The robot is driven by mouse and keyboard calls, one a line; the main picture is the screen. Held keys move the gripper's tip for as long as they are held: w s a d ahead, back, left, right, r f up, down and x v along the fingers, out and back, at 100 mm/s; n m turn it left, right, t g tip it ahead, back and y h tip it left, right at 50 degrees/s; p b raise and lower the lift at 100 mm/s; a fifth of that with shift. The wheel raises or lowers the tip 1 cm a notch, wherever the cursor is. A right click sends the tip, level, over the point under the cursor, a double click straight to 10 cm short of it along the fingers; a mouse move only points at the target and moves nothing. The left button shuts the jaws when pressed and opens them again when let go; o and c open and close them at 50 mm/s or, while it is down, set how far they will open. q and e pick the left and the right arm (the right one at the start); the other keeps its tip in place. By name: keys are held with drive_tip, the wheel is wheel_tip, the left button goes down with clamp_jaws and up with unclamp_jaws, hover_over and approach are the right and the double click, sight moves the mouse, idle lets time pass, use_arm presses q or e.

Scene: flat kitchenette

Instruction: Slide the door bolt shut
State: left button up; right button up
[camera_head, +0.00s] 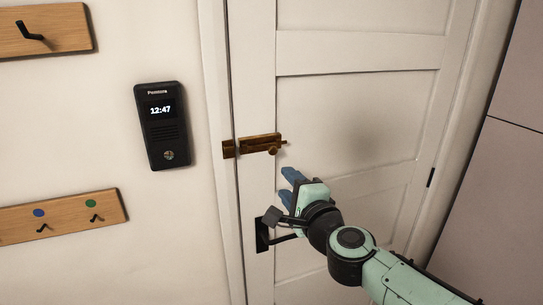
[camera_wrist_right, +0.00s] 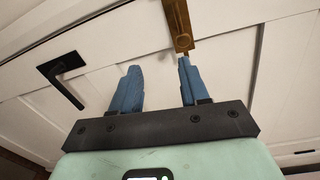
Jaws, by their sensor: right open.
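The brass door bolt (camera_head: 259,144) is fixed across the left edge of the white door (camera_head: 350,115), with a knob (camera_head: 273,151) near its right end. A brass keeper (camera_head: 229,149) sits on the frame to its left. My right gripper (camera_head: 288,174) is open and empty, just below and right of the bolt. In the right wrist view, the bolt (camera_wrist_right: 179,25) lies beyond the tip of the right-hand finger of the open gripper (camera_wrist_right: 158,82). I cannot tell whether that finger touches it. My left gripper is not in view.
A black door handle (camera_head: 263,234) is below the bolt, close to my right wrist; it also shows in the right wrist view (camera_wrist_right: 62,77). A black intercom (camera_head: 162,126) and wooden hook boards (camera_head: 62,215) are on the wall to the left.

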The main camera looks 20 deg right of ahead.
sight(274, 152)
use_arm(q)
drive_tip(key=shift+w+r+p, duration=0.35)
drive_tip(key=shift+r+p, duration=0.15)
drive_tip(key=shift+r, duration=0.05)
use_arm(e)
drive_tip(key=shift+m+t, duration=0.3)
drive_tip(key=shift+m, duration=0.1)
drive_tip(key=w+r, duration=0.1)
drive_tip(key=w, duration=0.3)
drive_tip(key=w+d+r, duration=0.1)
drive_tip(key=w, duration=0.3)
drive_tip(key=w+r, duration=0.1)
drive_tip(key=w, duration=0.3)
drive_tip(key=shift+d+r, duration=0.1)
drive_tip(key=shift+d, duration=0.05)
